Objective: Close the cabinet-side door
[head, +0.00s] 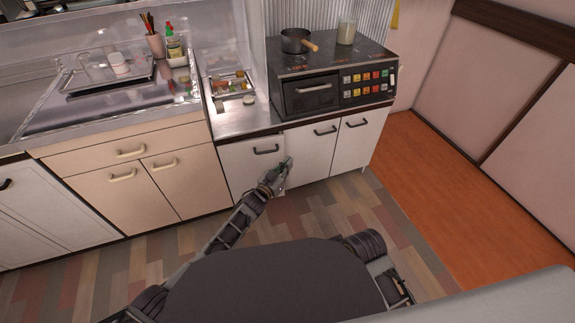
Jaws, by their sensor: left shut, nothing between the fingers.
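All three look shut or nearly so; I cannot tell if the left door stands slightly proud. My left gripper (287,164) is shut and empty, in front of the seam between the left and middle doors. It hides part of that seam, and I cannot tell if it touches a door. My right gripper (406,297) is low at the right, partly hidden, its fingers unclear.
A dark oven (330,85) with coloured buttons sits above the doors, with a pan (295,41) and a glass jar (347,31) on top. A beige cabinet (135,175) stands left under the sink. The wooden floor (90,275) is clear.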

